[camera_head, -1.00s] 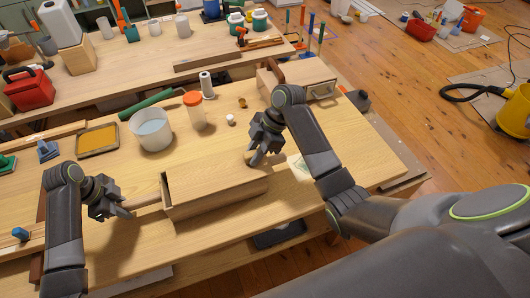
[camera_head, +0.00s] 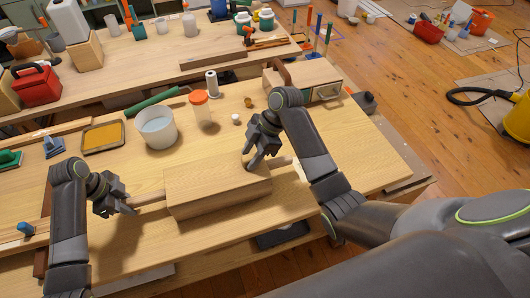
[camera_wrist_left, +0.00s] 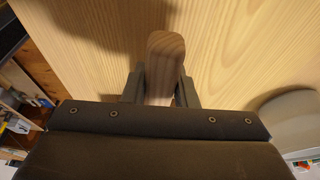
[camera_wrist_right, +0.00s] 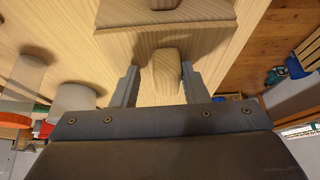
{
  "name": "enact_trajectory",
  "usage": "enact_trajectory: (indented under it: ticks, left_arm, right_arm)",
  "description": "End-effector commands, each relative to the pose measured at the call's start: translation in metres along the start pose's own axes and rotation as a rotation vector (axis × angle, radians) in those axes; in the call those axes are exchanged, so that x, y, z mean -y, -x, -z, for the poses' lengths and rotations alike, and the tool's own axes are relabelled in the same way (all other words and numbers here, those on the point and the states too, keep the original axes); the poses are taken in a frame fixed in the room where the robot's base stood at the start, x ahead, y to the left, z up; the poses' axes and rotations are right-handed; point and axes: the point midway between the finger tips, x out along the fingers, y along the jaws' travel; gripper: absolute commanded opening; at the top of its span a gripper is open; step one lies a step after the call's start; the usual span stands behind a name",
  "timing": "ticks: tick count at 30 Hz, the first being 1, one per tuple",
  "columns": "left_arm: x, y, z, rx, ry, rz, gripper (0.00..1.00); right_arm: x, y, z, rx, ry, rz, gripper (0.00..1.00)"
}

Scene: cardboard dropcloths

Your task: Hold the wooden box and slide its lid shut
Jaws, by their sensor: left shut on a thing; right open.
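The wooden box (camera_head: 220,203) lies on the workbench, its lid (camera_head: 212,174) covering the top with no gap visible at the left end. My left gripper (camera_head: 130,207) is shut on the wooden handle (camera_head: 150,198) at the box's left end; the handle (camera_wrist_left: 165,60) also shows between its fingers in the left wrist view. My right gripper (camera_head: 250,163) is open at the lid's right end. In the right wrist view, the right-end handle (camera_wrist_right: 167,75) appears between its spread fingers; whether they touch it I cannot tell. The lid's right edge is partly hidden by the gripper.
Behind the box stand a white bucket (camera_head: 155,127), an orange-lidded jar (camera_head: 201,110) and a small white item (camera_head: 236,119). A yellow tray (camera_head: 103,137) lies at the left. A wooden drawer case (camera_head: 310,84) stands at the back right. Bench space right of the box is clear.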

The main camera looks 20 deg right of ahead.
Motion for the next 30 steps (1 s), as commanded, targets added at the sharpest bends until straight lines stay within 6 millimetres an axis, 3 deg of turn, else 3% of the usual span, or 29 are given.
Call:
enact_trajectory:
  ticks: [5, 30]
  left_arm:
    - [0.002, 0.001, 0.0, 0.002, 0.002, 0.005, 0.06]
    - [0.001, 0.0, 0.0, 0.002, 0.002, 0.003, 0.06]
  right_arm:
    - [0.003, 0.0, -0.002, 0.005, -0.008, 0.013, 0.45]
    - [0.001, 0.059, 0.032, 0.001, -0.001, 0.003, 0.45]
